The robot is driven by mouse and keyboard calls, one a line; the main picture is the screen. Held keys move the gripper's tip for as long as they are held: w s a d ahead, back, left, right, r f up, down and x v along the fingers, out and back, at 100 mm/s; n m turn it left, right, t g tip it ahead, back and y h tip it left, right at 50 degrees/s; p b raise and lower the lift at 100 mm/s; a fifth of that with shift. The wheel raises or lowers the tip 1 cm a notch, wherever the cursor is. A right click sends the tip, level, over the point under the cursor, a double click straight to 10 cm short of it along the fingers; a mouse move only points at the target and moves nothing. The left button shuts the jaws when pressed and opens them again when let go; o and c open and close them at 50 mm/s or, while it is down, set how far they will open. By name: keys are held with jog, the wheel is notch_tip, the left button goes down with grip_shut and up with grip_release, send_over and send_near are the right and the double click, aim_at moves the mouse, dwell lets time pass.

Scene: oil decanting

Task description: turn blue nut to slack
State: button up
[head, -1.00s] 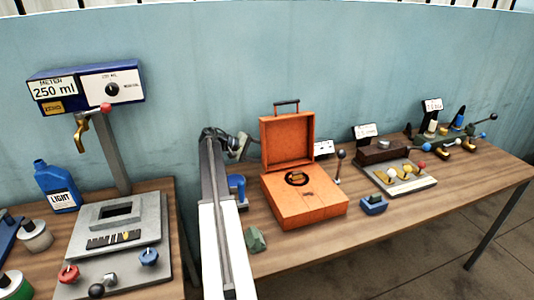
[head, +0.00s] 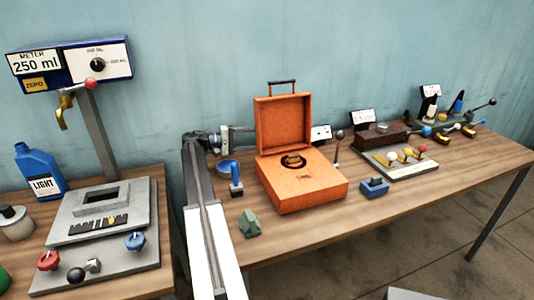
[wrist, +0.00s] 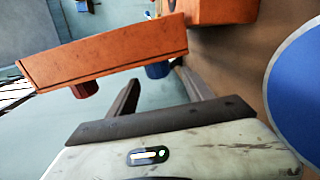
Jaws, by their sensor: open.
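In the wrist view a blue nut (wrist: 157,71) sticks out from the edge of the orange case's raised lid (wrist: 105,58). A red nut (wrist: 84,90) sticks out of the same lid, further left. My gripper (wrist: 157,78) is open, one finger on each side of the blue nut in the picture; I cannot tell whether they touch it. In the head view the orange case (head: 305,188) stands open on the bench. My gripper reaches in from the left behind its lid, which hides the fingertips and both nuts.
A green lump (head: 249,223) and a small blue box (head: 375,187) lie in front. A metering stand (head: 105,225) is on the left bench.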

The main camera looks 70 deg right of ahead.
aim_at(270, 137)
jog(key=x, duration=0.8)
jog(key=shift+r, duration=0.1)
grip_shut()
